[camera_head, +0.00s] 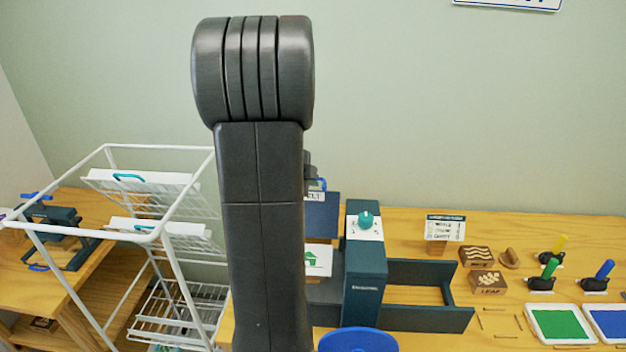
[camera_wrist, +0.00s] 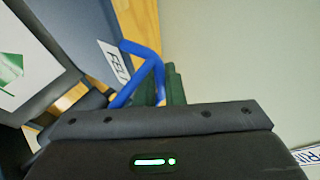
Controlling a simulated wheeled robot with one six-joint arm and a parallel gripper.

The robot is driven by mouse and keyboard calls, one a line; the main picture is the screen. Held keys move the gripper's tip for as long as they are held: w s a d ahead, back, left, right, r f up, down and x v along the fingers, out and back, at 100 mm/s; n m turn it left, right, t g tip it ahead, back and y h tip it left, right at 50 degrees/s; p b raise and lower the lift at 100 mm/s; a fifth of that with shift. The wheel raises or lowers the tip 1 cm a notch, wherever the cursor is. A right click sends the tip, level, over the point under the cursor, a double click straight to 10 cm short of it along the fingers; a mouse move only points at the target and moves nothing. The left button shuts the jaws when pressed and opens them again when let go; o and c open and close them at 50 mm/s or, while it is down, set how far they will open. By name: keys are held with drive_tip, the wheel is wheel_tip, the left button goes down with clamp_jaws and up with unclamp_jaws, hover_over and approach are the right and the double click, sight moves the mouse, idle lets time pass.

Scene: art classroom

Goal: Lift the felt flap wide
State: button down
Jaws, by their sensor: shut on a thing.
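The felt flap (camera_head: 322,216) is a dark blue panel with a white FELT label, partly hidden behind my arm in the head view. It stands raised at the left of the dark press (camera_head: 365,275). In the wrist view the flap (camera_wrist: 75,30) fills the upper left, with a bent blue handle (camera_wrist: 128,47) at its labelled edge. My gripper (camera_wrist: 165,88) is shut on this blue handle; its fingers are mostly hidden behind its own body. A white card with a green print (camera_head: 318,260) lies below the flap.
A white wire rack (camera_head: 160,232) stands left of my arm. On the wooden table (camera_head: 410,225), right of the press, are stamp blocks (camera_head: 488,282), coloured-handled tools, a green ink pad (camera_head: 560,324) and a blue one (camera_head: 610,322). The wall behind is bare near the press.

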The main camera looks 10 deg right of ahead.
drive_tip(key=c, duration=1.5)
unclamp_jaws()
drive_tip(key=shift+c, duration=0.2)
drive_tip(key=v, duration=1.3)
drive_tip(key=shift+s+a+r, duration=0.2)
drive_tip(key=shift+r, duration=0.1)
drive_tip(key=x, duration=1.3)
drive_tip(key=shift+w+d+f, duration=0.2)
drive_tip(key=shift+f, duration=0.1)
